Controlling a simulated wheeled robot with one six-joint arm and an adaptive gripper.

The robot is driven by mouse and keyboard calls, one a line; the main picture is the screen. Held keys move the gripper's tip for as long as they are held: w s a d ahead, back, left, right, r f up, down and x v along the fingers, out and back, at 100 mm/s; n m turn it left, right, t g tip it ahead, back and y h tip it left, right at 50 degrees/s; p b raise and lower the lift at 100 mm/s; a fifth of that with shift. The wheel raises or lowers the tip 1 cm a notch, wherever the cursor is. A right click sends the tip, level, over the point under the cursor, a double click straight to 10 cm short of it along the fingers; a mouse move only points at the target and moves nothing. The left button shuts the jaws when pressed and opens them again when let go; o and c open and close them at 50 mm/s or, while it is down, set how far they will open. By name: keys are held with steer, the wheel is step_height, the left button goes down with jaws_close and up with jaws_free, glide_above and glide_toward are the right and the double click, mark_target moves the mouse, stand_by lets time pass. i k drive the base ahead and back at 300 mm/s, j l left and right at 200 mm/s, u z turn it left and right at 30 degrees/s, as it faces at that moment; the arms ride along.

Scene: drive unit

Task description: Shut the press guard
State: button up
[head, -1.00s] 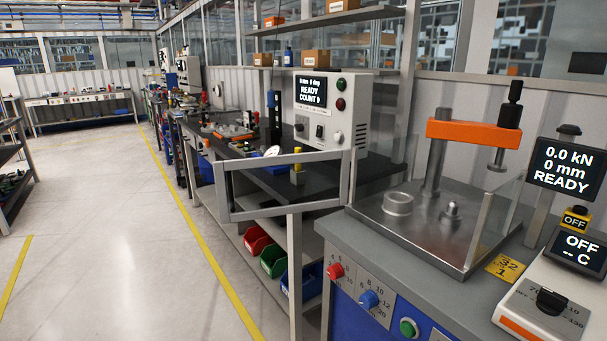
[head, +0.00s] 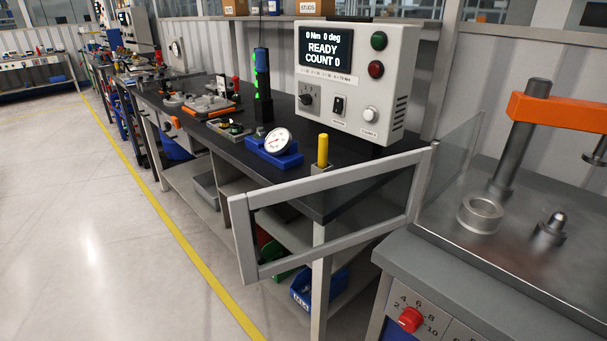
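The press guard (head: 337,181) is a grey framed clear panel in the head view. It stands swung open, reaching left from its hinge post at the front left of the press, across the front of the neighbouring bench. The press base (head: 480,245) lies open at its front. On it are a metal ring (head: 480,213) and a small domed pin (head: 550,228). The orange press beam (head: 560,112) sits on a steel column (head: 520,140) at the right, cut off by the picture edge. My gripper is not in view.
A dark bench (head: 230,130) behind the guard carries a controller box (head: 350,80), a dial gauge on a blue block (head: 275,148) and a yellow-topped post (head: 322,150). Blue bins (head: 318,290) sit below. A red knob (head: 411,319) is on the press front. The left floor (head: 90,220) is clear.

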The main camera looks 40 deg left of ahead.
mark_target(242, 207)
steer(key=j, duration=2.55)
steer(key=k+j, duration=0.1)
steer(key=k+l, duration=0.15)
steer(key=k, duration=0.3)
steer(key=k+l, duration=0.15)
steer(key=k, duration=0.3)
